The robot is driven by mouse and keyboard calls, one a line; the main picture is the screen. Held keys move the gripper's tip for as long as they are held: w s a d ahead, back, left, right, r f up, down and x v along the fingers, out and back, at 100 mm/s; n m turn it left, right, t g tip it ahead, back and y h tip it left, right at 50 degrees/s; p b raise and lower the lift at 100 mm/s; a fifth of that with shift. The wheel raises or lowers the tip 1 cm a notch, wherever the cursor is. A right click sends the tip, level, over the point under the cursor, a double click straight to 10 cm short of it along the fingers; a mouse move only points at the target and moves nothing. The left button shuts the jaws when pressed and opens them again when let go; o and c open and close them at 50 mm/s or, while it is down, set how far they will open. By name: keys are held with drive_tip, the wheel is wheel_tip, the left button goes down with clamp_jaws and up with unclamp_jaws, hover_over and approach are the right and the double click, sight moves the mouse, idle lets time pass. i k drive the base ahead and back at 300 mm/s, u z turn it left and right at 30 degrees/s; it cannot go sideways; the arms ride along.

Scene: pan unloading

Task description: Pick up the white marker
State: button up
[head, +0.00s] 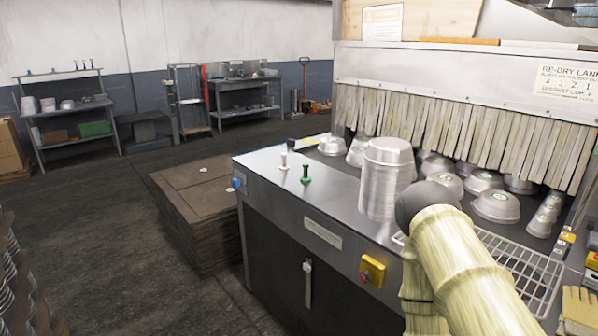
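A small white marker (284,161) stands upright on the metal top of the machine, near its far left corner. A green marker (305,173) stands just to its right and nearer to me. A small dark object (291,144) stands just behind the white marker. My arm, in a pale yellow cover with a dark rounded joint, shows at the lower right, well apart from the white marker. My gripper is not in view, so its state does not show.
A tall stack of metal pans (386,180) stands right of the markers. More upturned pans (496,206) lie before the strip curtain (450,125). A yellow box with a red button (372,271) is on the machine's front. Stacked brown sheets (190,190) stand left of it.

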sight(284, 167)
drive_tip(key=u, duration=0.7)
drive_tip(key=i, duration=0.65)
drive_tip(key=u, duration=0.6)
drive_tip(key=i, duration=0.55)
drive_tip(key=z, duration=0.2)
